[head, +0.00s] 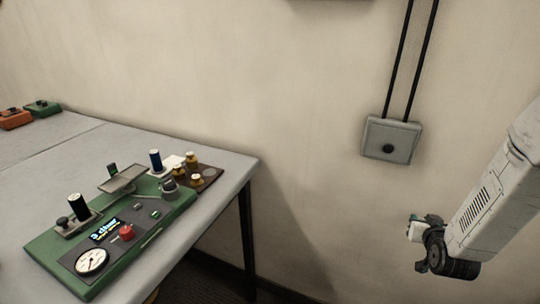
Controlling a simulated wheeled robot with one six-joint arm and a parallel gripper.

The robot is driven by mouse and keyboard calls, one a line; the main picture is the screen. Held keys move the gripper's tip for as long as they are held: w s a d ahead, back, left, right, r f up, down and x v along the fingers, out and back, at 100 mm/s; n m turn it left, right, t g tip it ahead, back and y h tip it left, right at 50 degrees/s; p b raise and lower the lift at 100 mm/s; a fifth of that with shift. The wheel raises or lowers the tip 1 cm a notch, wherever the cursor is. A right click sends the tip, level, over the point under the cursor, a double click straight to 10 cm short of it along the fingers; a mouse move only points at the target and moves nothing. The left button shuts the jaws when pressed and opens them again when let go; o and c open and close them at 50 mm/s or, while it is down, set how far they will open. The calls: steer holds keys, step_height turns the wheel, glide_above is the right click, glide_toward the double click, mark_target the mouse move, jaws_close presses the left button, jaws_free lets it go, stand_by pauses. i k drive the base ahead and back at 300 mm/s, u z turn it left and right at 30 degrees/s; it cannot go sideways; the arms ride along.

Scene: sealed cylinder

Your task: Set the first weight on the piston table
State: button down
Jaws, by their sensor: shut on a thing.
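Brass weights (192,161) stand on a brown board at the right end of the green apparatus (60,244); a pale round spot on that board is bare. A flat grey plate (124,179), which looks like the piston table, sits raised at the back of the apparatus with nothing visible on it. My gripper (424,228) is at the far right, well away from the table and in front of the wall. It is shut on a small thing. A small pale patch shows at its tip, but I cannot make out what it holds.
The apparatus carries a dial gauge (92,261), a lit display (106,230), a red knob (127,232) and a black cylinder (79,207). A grey wall box (390,139) with two cables hangs nearby. The table's left part is mostly clear.

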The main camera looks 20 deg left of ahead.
mark_target(114, 183)
steer(key=z, duration=0.35)
steer(key=k, duration=0.95)
steer(key=u, duration=0.85)
steer(key=i, duration=0.75)
